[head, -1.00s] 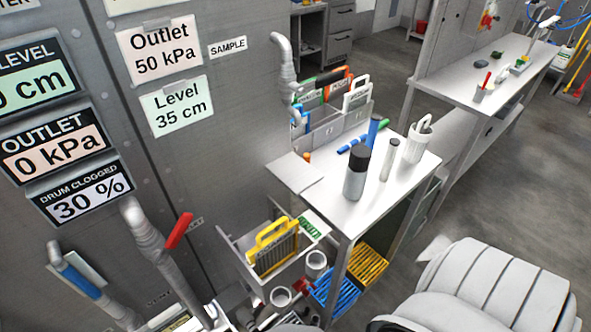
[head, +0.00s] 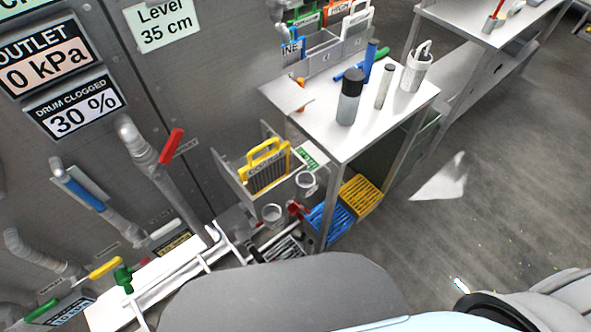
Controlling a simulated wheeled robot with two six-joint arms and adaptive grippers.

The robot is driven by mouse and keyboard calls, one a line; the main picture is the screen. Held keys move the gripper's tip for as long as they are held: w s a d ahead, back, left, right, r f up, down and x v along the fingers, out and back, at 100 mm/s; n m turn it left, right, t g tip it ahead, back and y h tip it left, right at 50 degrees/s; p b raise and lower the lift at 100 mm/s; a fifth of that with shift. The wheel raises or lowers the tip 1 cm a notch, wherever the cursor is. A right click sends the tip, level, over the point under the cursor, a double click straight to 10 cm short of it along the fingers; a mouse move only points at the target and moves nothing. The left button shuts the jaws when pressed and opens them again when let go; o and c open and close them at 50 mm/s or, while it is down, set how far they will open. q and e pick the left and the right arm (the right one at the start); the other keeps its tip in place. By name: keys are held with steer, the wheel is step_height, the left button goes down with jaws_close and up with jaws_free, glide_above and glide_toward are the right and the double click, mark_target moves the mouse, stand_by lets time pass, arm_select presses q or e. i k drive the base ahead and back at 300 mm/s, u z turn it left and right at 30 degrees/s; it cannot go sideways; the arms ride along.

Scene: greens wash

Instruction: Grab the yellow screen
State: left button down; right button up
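The yellow screen (head: 269,174) has a yellow frame, a handle on top and a dark mesh panel. It stands upright in an open grey holder (head: 228,174) against the machine wall, left of the white table. A label crosses its upper part. Neither of my grippers shows in the head view.
The white table (head: 310,123) holds a dark-capped bottle (head: 348,98), blue and grey cylinders and a white jug (head: 415,68). Blue (head: 328,222) and yellow (head: 361,196) crates lie below it. Pipes and a red-handled valve (head: 171,146) stand left. Open floor lies right.

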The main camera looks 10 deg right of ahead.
mark_target(260, 175)
steer(key=z, duration=2)
steer(key=i, duration=2.7)
steer(key=u, duration=3.55)
